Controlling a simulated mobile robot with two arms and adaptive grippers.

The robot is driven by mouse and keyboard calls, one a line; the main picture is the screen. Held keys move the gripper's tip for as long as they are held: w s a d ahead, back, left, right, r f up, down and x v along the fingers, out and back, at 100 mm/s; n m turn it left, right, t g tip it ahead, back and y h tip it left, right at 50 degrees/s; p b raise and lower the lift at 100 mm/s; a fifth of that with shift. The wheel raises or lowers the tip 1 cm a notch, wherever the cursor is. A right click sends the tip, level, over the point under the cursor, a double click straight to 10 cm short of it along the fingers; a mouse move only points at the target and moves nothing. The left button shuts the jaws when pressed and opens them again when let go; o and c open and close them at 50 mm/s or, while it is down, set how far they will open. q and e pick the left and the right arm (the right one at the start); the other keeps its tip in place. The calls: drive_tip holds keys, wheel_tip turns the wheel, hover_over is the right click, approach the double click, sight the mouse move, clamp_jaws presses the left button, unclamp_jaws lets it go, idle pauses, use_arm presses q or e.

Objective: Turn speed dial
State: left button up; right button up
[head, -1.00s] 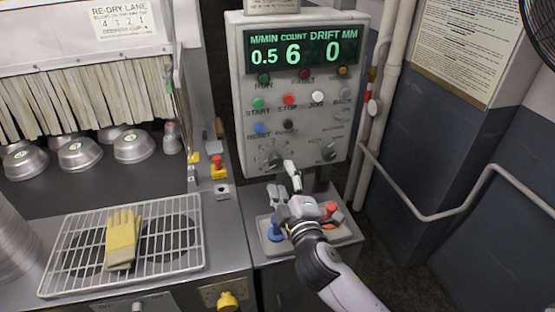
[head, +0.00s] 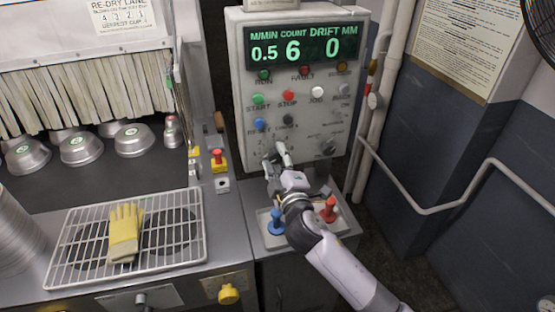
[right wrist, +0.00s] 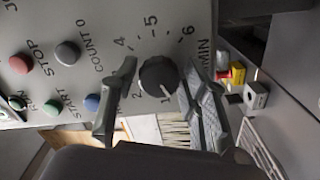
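The speed dial (right wrist: 158,74) is a dark round knob with a scale of numbers, on the grey control panel (head: 240,95). In the right wrist view the right gripper (right wrist: 160,82) is open, with one finger on each side of the dial. A gap shows beside the left finger; contact of the right finger is unclear. The display (head: 304,48) reads 0.5 M/MIN, count 6, drift 0. My left gripper is out of view.
Coloured buttons sit above the dial, and another knob (head: 326,146) to its right. A red stop button (head: 217,157) and a wire rack (head: 75,270) with yellow gloves (head: 124,235) are to the left.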

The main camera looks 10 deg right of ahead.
drive_tip(key=c, duration=0.8)
drive_tip(key=n+p, duration=0.1)
drive_tip(key=n, duration=0.1)
drive_tip(key=shift+r+n, duration=0.15)
drive_tip(key=shift+n, duration=0.15)
drive_tip(key=shift+n+p, duration=0.55)
drive_tip(key=shift+n, duration=0.55)
drive_tip(key=o, duration=1.2)
drive_tip(key=s, duration=1.2)
drive_tip(key=shift+d, duration=0.25)
